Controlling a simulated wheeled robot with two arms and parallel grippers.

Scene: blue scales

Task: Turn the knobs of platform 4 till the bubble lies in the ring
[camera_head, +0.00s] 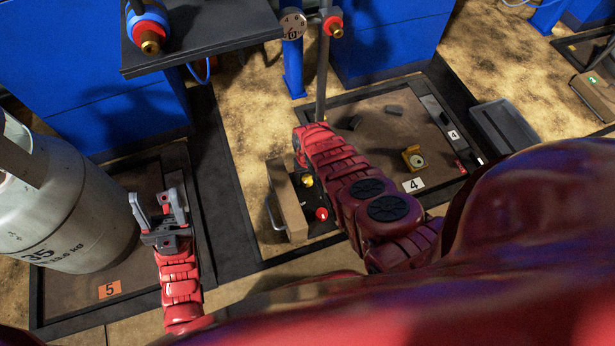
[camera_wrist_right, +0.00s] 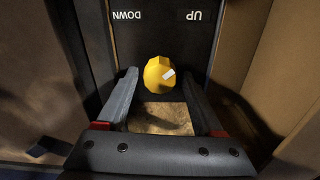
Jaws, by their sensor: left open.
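Platform 4 (camera_head: 372,120) is a brown plate in a dark frame, marked with a "4" label. A yellow level (camera_head: 413,157) with a round pale vial lies on it; the bubble is too small to make out. A control box (camera_head: 290,208) at the platform's left carries a yellow knob (camera_head: 307,181) and a red knob (camera_head: 321,214). In the right wrist view, the yellow knob (camera_wrist_right: 156,73) sits between the spread fingers of my open right gripper (camera_wrist_right: 159,80), with gaps at both sides. The head view hides this gripper. My left gripper (camera_head: 162,212) is open and empty near platform 5.
A grey gas cylinder (camera_head: 70,205) stands on platform 5 (camera_head: 65,300). Dark bits lie on platform 4.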

